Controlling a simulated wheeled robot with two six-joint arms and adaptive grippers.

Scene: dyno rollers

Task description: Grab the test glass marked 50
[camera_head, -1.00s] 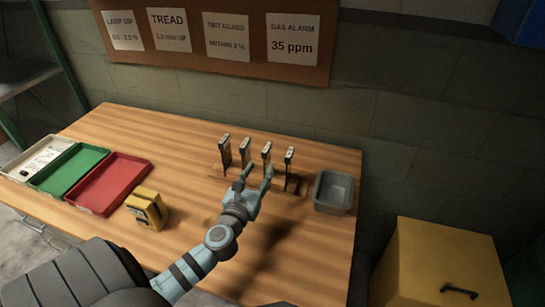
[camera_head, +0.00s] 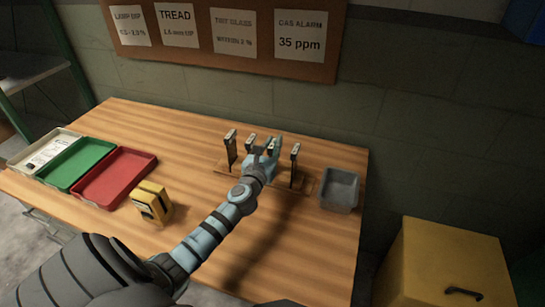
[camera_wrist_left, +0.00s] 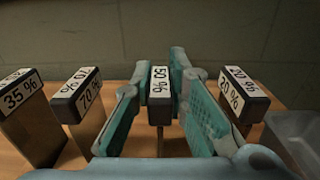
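The test glass marked 50 % (camera_wrist_left: 160,82) stands upright in the middle of the left wrist view, with a dark cap and white label. In the head view its cap (camera_head: 276,142) shows just behind my left gripper (camera_head: 264,155), which hides its lower part. My left gripper (camera_wrist_left: 158,72) is open, one finger on each side of this glass. A gap shows between the glass and the fingers, more clearly on the right. My right gripper is in neither view.
Glasses marked 35 % (camera_wrist_left: 20,92) and 70 % (camera_wrist_left: 77,95) stand to the left, 20 % (camera_wrist_left: 240,92) close on the right. A grey bin (camera_head: 340,190) is right of the rack (camera_head: 309,184). A yellow device (camera_head: 152,203) and red tray (camera_head: 117,178) lie left.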

